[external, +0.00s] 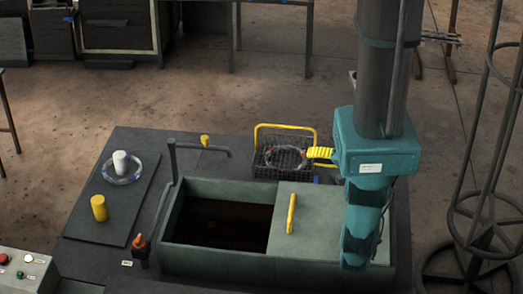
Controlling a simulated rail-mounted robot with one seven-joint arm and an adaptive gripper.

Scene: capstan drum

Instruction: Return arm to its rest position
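My teal arm (375,160) hangs from a dark vertical column at the right, folded down in front of the right end of a grey-green tank. A yellow ribbed piece (320,153) sticks out to the left from behind its upper block; I cannot tell what it belongs to. I cannot make out my gripper or its fingers, so whether it holds anything does not show. The arm's lower blocks overlap the tank's lid in this view; whether they touch it is unclear.
The tank (215,270) has a dark open left side and a lid (255,217) with a yellow handle (291,214). A tap (173,160), wire basket (284,160), yellow cylinder (99,208) and white cylinder (120,162) stand nearby. A metal frame (487,190) is at right.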

